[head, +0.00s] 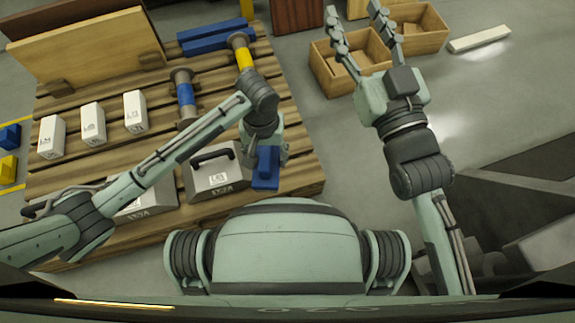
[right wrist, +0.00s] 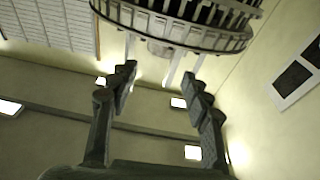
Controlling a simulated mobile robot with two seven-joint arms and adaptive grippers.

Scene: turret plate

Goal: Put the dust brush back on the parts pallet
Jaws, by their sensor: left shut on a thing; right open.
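In the head view my left gripper (head: 266,150) is at the near right part of the wooden parts pallet (head: 301,174), pointing down. It is shut on a blue blocky thing (head: 265,180), which I take to be the dust brush. The gripper and wrist hide its upper part. The blue thing shows over the pallet's slats, right of a grey case; I cannot tell whether it touches them. My right gripper (head: 354,10) is open and empty, off the pallet's right side near wooden crates. Its spread fingers also show in the right wrist view (right wrist: 160,78).
The pallet holds grey cases (head: 215,175), several white boxes (head: 93,120), a blue-banded cylinder (head: 185,94), a yellow-banded cylinder (head: 243,56), blue bars (head: 205,42) and leaning boards (head: 95,55). Open wooden crates (head: 334,82) stand right. A round slotted fixture (right wrist: 180,25) hangs ahead of my right gripper.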

